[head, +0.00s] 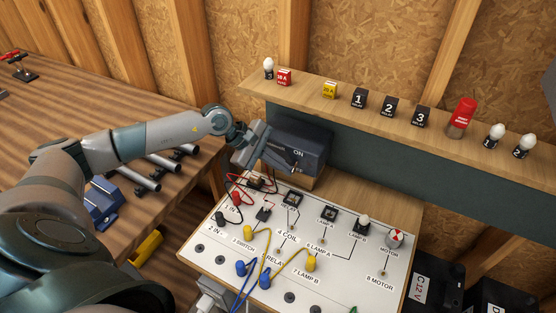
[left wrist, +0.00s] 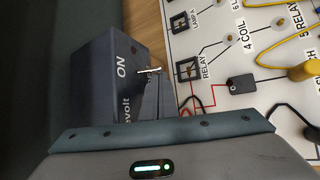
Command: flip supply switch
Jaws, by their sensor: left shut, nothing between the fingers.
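The supply is a dark grey box (head: 308,145) at the back left of the white circuit board, with ON lettering on its front. In the left wrist view the box (left wrist: 104,62) shows its ON label, and a small metal switch lever (left wrist: 149,71) sticks out beside that word. My left gripper (head: 272,160) is shut and empty, right in front of the box's left part. It covers part of the lettering. Whether it touches the lever is not clear, and its fingertips are hidden in the wrist view. My right gripper is not in view.
The circuit board (head: 205,262) carries plugs and red, blue and yellow leads close below the gripper. A wooden shelf (head: 310,93) with relays, lamps and a red part (head: 461,118) runs behind the box. A wooden bench (head: 60,100) stands at left.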

